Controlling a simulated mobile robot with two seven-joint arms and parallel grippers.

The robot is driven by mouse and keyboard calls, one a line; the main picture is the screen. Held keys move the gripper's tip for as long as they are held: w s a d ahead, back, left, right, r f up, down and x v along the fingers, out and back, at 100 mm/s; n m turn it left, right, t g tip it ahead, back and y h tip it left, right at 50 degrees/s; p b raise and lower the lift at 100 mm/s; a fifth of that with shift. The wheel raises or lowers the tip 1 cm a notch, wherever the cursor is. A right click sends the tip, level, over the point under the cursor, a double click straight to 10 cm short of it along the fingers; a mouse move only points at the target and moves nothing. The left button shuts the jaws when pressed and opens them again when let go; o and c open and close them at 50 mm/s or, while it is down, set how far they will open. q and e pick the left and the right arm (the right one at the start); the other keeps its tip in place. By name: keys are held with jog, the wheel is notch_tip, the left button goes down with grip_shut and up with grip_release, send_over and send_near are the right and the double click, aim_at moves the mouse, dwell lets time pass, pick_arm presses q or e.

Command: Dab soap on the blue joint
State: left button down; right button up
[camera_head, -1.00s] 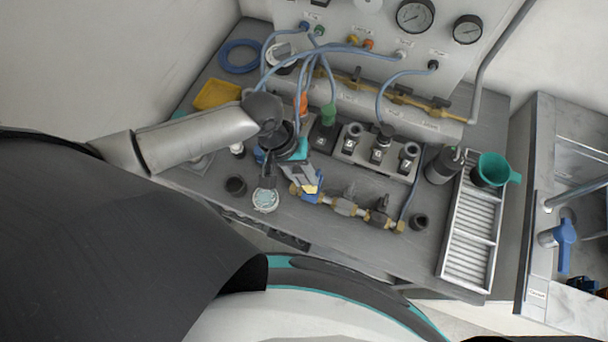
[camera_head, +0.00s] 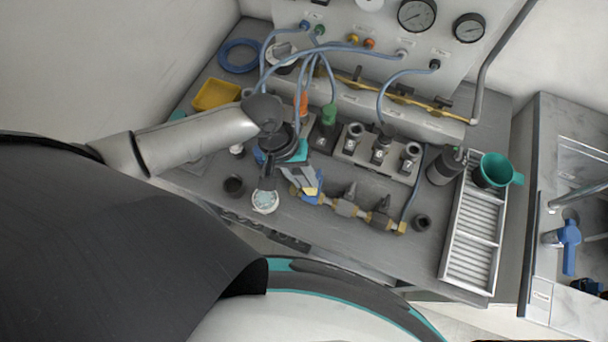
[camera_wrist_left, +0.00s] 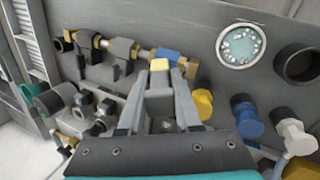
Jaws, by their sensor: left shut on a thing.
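My left gripper (camera_head: 311,188) is shut on a small yellow block (camera_wrist_left: 160,64), which sticks out beyond the fingertips. The blue joint (camera_wrist_left: 167,55) is on a brass and grey pipe run lying along the bench front. In the head view the blue joint (camera_head: 313,199) is right at the fingertips and partly covered by them. The yellow block overlaps the joint's edge in the left wrist view; I cannot tell whether they touch. A round white dish of bubbly, pale soap (camera_head: 265,201) stands left of the gripper; it also shows in the left wrist view (camera_wrist_left: 241,45). My right gripper is out of view.
Grey valves (camera_head: 346,200) continue the pipe run to the right. A dark cup (camera_head: 234,186) stands left of the dish. Behind are a numbered block (camera_head: 378,155) and hoses. A slatted tray (camera_head: 468,240) and a green funnel (camera_head: 496,170) are at the right.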

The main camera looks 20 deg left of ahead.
pick_arm(q)
jog(key=shift+f, duration=0.45)
dwell(0.3)
jog(key=shift+s+f, duration=0.1)
dwell(2.1)
jog(key=shift+p, duration=0.35)
notch_tip(320, 180, up, 7)
jog(key=p, duration=0.8)
jog(key=shift+p, duration=0.35)
